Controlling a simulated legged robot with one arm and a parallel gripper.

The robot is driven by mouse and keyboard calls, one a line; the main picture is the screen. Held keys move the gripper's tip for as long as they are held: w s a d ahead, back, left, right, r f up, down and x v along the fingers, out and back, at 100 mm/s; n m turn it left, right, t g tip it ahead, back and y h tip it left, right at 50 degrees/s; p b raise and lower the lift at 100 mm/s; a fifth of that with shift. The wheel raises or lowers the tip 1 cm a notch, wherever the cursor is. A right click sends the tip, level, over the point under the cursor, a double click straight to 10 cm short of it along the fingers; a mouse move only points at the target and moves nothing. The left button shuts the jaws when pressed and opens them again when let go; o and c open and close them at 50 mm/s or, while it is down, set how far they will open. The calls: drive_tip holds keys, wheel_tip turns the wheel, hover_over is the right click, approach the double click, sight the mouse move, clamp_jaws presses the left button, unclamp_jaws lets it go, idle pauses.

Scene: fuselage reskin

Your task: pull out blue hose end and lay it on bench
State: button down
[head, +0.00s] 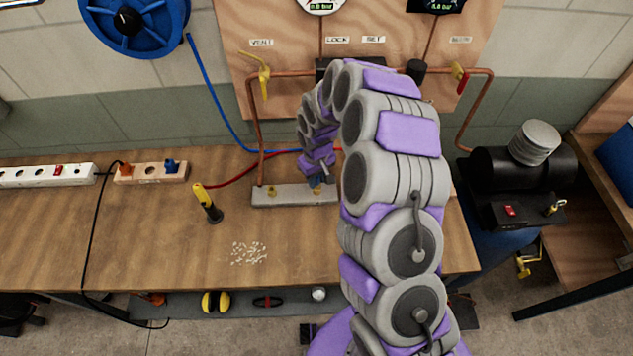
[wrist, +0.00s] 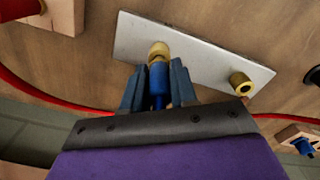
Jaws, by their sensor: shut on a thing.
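The blue hose (head: 218,105) hangs from the blue reel and runs down to the bench, behind my arm. In the wrist view its blue end (wrist: 158,88) sits between my fingers, in line with and touching a brass fitting (wrist: 159,50) on a pale metal plate (wrist: 195,52). I cannot tell how far in it is seated. My gripper (wrist: 158,80) is shut on the blue hose end. In the head view my gripper (head: 318,178) is over the right part of the plate (head: 292,195), partly hidden by my arm. The wooden bench (head: 190,250) lies below.
A second brass fitting (wrist: 240,83) is bare on the plate. A red hose (head: 235,180) runs behind it. A yellow-handled tool (head: 205,200) stands left of the plate. A plug block (head: 150,172) and white power strip (head: 40,175) are farther left. The front middle bench has pale scraps (head: 248,253).

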drive_tip(key=shift+r, duration=0.65)
drive_tip(key=shift+r+p, duration=0.65)
drive_tip(key=shift+r, duration=0.8)
